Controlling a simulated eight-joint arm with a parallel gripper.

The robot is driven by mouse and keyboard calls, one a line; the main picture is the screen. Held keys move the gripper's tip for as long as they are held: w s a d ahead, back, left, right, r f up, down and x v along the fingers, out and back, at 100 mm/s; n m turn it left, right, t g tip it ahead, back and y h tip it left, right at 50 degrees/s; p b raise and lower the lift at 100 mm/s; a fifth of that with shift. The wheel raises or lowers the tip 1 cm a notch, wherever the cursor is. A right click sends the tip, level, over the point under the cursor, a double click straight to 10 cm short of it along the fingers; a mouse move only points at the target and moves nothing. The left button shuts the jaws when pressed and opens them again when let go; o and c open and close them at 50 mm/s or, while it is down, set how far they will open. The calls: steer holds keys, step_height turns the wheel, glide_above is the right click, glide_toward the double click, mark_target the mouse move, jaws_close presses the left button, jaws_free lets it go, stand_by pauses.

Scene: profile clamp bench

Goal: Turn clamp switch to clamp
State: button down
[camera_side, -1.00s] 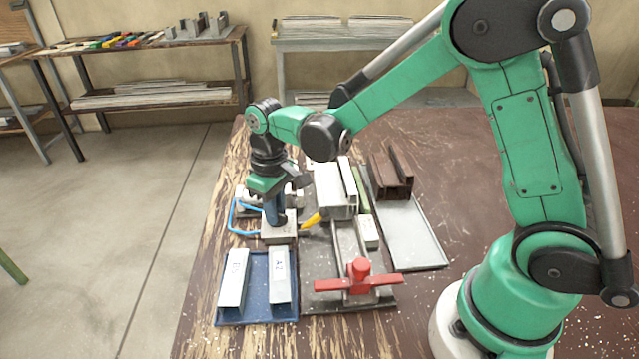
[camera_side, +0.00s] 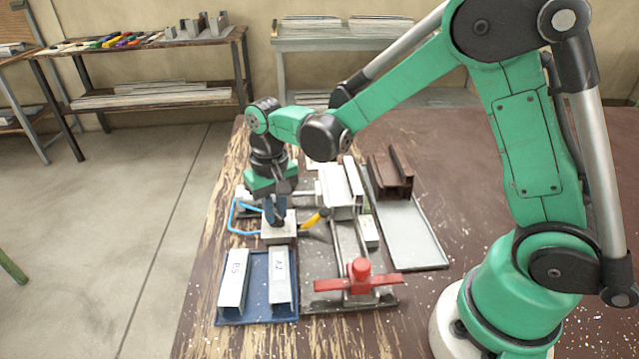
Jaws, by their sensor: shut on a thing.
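The clamp switch is a small pale box (camera_side: 279,234) on the bench, left of the clamp fixture. My gripper (camera_side: 275,220) points straight down over it, its blue fingers shut on the switch's knob. The fingers hide the knob, so I cannot tell which way it points. The clamp fixture holds a pale profile (camera_side: 340,190) at its far end. A red cross handle (camera_side: 358,279) stands at its near end.
A blue tray (camera_side: 258,316) with two labelled profiles lies in front of the switch. A yellow-handled tool (camera_side: 316,218) is close on the right, and a blue cable (camera_side: 231,215) loops on the left. A grey tray (camera_side: 413,235) with brown profiles (camera_side: 391,173) lies right.

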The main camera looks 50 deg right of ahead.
mark_target(277, 213)
steer(key=c, duration=0.8)
jaws_free()
steer(key=shift+r, duration=2.85)
steer(key=shift+s+r, duration=0.1)
steer(key=s+d+r+n+t, duration=0.3)
steer(key=s+r+t, duration=0.1)
steer(key=s+t, duration=0.3)
steer(key=shift+s, duration=1.05)
